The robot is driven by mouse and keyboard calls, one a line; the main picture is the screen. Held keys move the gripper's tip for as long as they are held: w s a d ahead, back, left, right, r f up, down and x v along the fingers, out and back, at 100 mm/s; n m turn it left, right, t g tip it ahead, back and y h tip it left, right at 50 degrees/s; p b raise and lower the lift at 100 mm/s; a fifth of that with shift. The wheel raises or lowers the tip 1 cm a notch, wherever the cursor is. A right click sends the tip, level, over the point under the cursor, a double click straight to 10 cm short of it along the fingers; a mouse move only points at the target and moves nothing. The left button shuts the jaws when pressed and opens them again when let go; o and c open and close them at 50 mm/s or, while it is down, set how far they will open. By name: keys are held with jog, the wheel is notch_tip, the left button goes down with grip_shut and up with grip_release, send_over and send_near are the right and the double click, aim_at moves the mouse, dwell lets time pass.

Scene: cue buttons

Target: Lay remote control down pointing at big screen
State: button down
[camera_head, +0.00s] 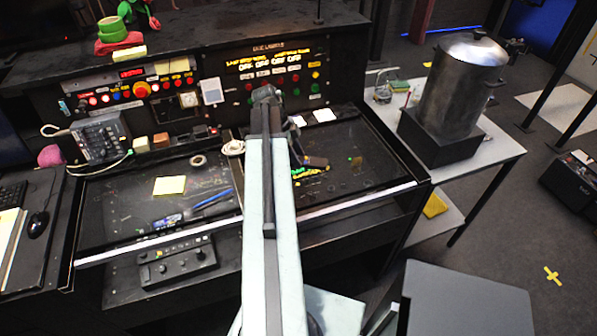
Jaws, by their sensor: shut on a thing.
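My arm rises from the bottom centre over the black console desk, and its light and dark links hide part of the desk. My gripper (301,154) shows partly, just right of the arm, above the right half of the desk. It is shut on a small dark elongated thing (316,161), which looks like the remote control. Its buttons and which end is its front cannot be made out. No big screen can be clearly told in this view.
The console (330,206) has a panel of lit buttons behind the desk. A yellow note pad (170,186) and blue pens (212,199) lie at left. A grey box with knobs (102,137) stands far left. A steel pot (462,85) stands on the right table. The desk right of my gripper is mostly clear.

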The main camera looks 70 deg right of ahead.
notch_tip(320, 180, down, 4)
jog(key=b, duration=0.4)
jog(key=shift+r+p, duration=0.3)
jog(key=shift+f, duration=0.2)
jog(key=c, duration=0.8)
grip_release()
jog(key=shift+r, duration=0.1)
jog(key=p+v, duration=1)
jog(key=v, duration=0.1)
jog(key=shift+s+r+p, duration=0.1)
jog(key=shift+r+p, duration=0.25)
jog(key=shift+r, duration=0.05)
jog(key=shift+w+a+r+p, duration=0.1)
jog(key=shift+w+r+p, duration=0.15)
jog(key=shift+r+p, duration=0.05)
jog(key=shift+f, duration=0.1)
